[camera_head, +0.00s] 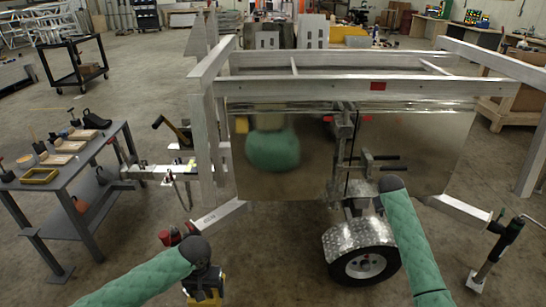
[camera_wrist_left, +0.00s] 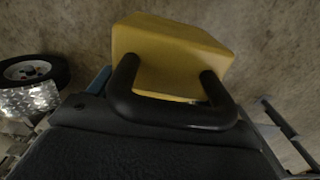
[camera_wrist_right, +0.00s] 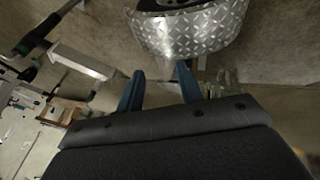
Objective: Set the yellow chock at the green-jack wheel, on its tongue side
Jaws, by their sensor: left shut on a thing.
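The yellow chock (camera_head: 203,287) hangs below my left gripper (camera_head: 205,268) at the bottom of the head view. In the left wrist view the chock (camera_wrist_left: 175,55) is a yellow block with a black handle (camera_wrist_left: 170,110), and that gripper is shut on it. A wheel (camera_head: 364,265) under a diamond-plate fender (camera_head: 357,238) stands to the chock's right, clearly apart from it. The green jack (camera_head: 508,238) stands farther right. The trailer's tongue (camera_head: 160,172) points left. My right gripper (camera_wrist_right: 160,85) is open and empty near the fender (camera_wrist_right: 195,35); its arm hides it in the head view.
The aluminium trailer frame (camera_head: 365,86) with shiny side panels stands above the wheel. A beam end with a red jack (camera_head: 172,237) sticks out beside my left arm. A grey table (camera_head: 70,170) with tools stands at the left. The floor between chock and wheel looks clear.

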